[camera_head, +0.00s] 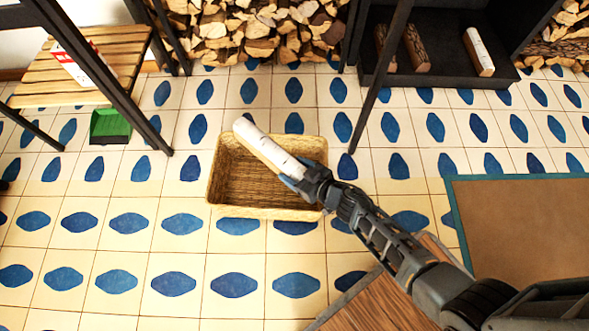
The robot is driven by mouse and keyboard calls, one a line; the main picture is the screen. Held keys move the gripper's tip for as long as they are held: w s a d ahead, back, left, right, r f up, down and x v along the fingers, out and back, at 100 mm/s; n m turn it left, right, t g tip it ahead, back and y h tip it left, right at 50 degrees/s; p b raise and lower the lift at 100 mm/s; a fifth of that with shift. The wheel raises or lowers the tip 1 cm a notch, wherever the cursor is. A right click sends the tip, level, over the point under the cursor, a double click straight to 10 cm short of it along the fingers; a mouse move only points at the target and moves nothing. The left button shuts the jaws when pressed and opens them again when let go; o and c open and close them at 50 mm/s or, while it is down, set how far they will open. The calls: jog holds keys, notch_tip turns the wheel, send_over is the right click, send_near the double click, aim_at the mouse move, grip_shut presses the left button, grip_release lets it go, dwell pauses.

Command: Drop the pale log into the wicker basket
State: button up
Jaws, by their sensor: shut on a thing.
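The pale log (262,142) has white bark and a light wooden side. My gripper (294,180) is shut on its lower right end, and the log points up and left from there. The wicker basket (213,190) stands on the tiled floor, open at the top. In the picture the log lies across the basket's opening, with its far end over the back left rim. The part of the basket's inside that shows is empty. I cannot tell how high the log is above the rim.
A black shelf (430,78) at the back holds two brown logs (416,48) and another white log (479,50). A slatted wooden bench (85,68) and a green dustpan (109,126) are at left. A brown mat (525,230) lies at right. Tiles before the basket are clear.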

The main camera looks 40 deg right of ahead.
notch_tip(320, 180, down, 5)
jog(key=b, duration=0.4)
jog(key=shift+r+b, duration=0.1)
jog(key=shift+b, duration=0.25)
jog(key=o, duration=1.7)
jog(key=shift+s, duration=0.1)
jog(key=p+v, duration=0.3)
jog(key=v, duration=0.4)
jog(key=shift+s+p, duration=0.25)
jog(key=shift+p, duration=0.05)
